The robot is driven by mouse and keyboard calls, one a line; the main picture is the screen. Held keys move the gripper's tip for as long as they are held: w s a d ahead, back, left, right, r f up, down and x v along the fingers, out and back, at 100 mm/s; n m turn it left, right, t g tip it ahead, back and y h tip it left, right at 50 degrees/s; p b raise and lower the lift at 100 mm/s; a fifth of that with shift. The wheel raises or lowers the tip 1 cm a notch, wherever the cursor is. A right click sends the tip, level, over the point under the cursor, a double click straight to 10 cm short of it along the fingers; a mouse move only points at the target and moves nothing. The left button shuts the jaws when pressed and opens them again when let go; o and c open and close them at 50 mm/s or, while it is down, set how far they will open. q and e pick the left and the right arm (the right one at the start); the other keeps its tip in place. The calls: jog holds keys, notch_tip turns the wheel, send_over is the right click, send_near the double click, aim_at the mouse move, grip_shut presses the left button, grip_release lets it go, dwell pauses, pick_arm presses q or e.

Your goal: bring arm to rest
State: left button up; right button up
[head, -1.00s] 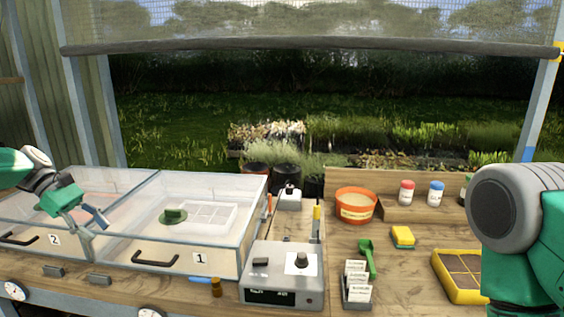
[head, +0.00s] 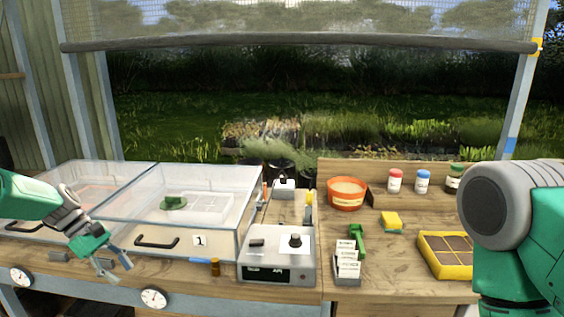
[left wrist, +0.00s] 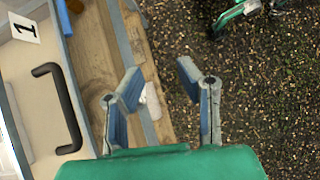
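My left gripper (head: 106,268) is low at the front edge of the bench, below the handle of the clear-lidded box marked 1 (head: 252,225). In the left wrist view it (left wrist: 159,82) is open, with its two blue-padded fingers apart and nothing between them. The bench edge and the gravel floor show behind the fingers. My right arm shows at the right of the head view as a grey and green link, and its gripper is outside that view.
A second lidded box (head: 20,228) stands at the left. A grey device (head: 277,270), a label holder (head: 347,268), an orange pot (head: 346,194) and a yellow tray (head: 430,268) stand on the bench. Small clocks (head: 154,298) sit along the front edge.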

pick_arm(q)
jog(key=s+d+f+m+y+b, duration=0.25)
jog(key=s+d+f, duration=0.35)
jog(key=f, duration=0.5)
jog(key=s+d+f+m+y+b, duration=0.1)
jog(key=s+d+f+m+y, duration=0.15)
jog(key=s+f, duration=0.8)
jog(key=s+d+f+m+y+b, duration=0.1)
jog(key=s+m, duration=0.4)
jog(key=s, duration=0.6)
jog(key=s+d+f+m+t+y+b, duration=0.1)
jog(key=s+m, duration=0.5)
jog(key=s, duration=0.6)
jog(key=shift+s+d+f+t+b, duration=0.3)
jog(key=shift+d+f+b, duration=0.6)
jog(key=shift+b, duration=0.25)
